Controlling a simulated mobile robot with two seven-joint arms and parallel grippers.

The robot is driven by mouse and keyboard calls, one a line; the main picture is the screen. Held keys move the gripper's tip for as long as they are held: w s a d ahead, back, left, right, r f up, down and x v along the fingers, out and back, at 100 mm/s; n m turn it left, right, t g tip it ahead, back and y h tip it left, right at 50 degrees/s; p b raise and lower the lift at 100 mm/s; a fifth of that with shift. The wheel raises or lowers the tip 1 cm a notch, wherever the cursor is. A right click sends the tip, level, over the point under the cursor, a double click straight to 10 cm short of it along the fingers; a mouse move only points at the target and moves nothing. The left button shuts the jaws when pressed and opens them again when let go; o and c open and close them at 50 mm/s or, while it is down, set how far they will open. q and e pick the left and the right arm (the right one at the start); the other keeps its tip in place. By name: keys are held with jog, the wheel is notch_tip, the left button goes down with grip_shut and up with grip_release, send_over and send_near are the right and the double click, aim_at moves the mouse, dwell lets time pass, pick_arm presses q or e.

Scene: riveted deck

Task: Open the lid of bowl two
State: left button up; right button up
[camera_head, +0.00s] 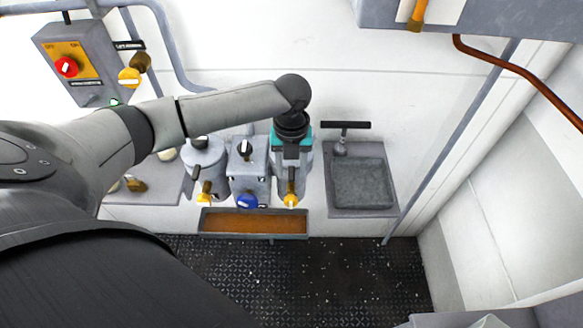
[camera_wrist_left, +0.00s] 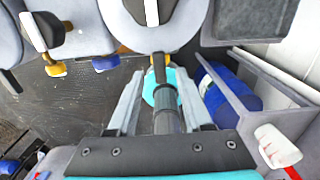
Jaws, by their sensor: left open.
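A grey round vessel with a yellow tap stands at the left (camera_head: 203,163), with a dark and white knob on its lid. A grey boxy vessel (camera_head: 240,182) with a blue tap is in the middle. A grey round vessel (camera_head: 303,172) is at the right, partly hidden under my left gripper. No number shows, so I cannot tell which is bowl two. My left gripper (camera_head: 291,152) is over the right vessel, pointing down. In the left wrist view its fingers (camera_wrist_left: 160,102) are apart, with a dark rod and teal ring between them; contact is unclear. My right gripper is not in view.
A long tray with brown contents (camera_head: 203,222) sits below the taps. A grey sink (camera_head: 361,205) is at the right. A control box with a red knob (camera_head: 45,40) is on the left wall. The dark riveted floor in front (camera_head: 320,280) is clear.

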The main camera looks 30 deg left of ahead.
pick_arm(q)
jog(key=shift+f, duration=0.3)
grip_shut()
jog(key=shift+r, duration=0.1)
dwell(1.2)
